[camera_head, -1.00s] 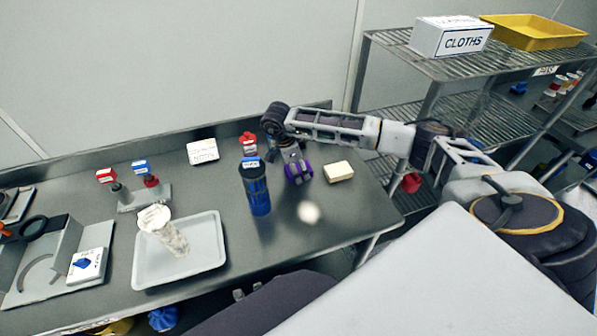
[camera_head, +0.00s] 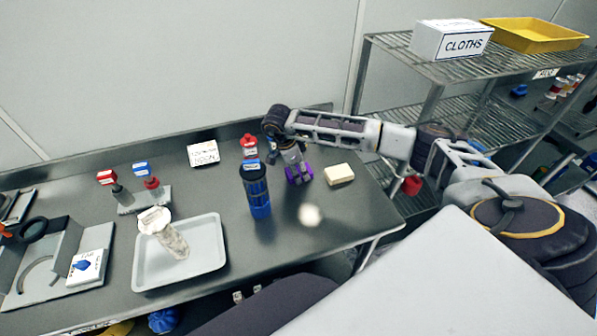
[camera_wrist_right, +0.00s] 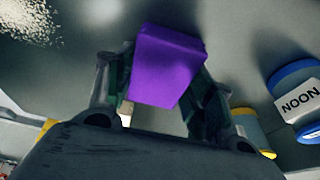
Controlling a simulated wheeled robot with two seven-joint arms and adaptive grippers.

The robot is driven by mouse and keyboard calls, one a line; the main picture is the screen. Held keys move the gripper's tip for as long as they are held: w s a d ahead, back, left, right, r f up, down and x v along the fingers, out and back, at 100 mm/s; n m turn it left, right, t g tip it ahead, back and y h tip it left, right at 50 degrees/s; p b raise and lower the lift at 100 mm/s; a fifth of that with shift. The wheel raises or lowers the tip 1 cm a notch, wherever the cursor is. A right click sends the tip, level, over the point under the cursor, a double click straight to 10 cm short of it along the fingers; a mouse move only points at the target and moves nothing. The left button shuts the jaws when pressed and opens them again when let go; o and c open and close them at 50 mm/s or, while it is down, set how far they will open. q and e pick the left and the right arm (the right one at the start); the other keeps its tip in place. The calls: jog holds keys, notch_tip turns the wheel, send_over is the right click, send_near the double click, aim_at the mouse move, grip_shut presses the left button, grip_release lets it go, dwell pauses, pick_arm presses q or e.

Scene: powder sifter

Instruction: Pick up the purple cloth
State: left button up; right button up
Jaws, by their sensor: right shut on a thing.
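The purple cloth (camera_head: 299,175) is on the steel table, under my right gripper (camera_head: 294,168). In the right wrist view the cloth (camera_wrist_right: 165,68) is a block-like purple piece between the two fingers of my right gripper (camera_wrist_right: 163,85). The fingers are shut on it from both sides. The head view does not show clearly whether the cloth touches the table. My left gripper is not in view.
A dark blue container (camera_head: 256,190) stands close left of the cloth, and a cream block (camera_head: 339,174) lies close right. A grey tray (camera_head: 215,268) holds a clear, white-topped container (camera_head: 166,232). A wire shelf (camera_head: 470,66) stands at the right.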

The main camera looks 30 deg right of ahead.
aim_at(298, 170)
jog(key=shift+r, duration=0.15)
jog(key=shift+r, duration=0.1)
notch_tip(298, 170, up, 10)
jog(key=b, duration=0.1)
dwell(0.5)
jog(key=o, duration=0.4)
jog(key=shift+c, duration=0.2)
jog(key=c, duration=0.3)
jog(key=shift+c, duration=0.2)
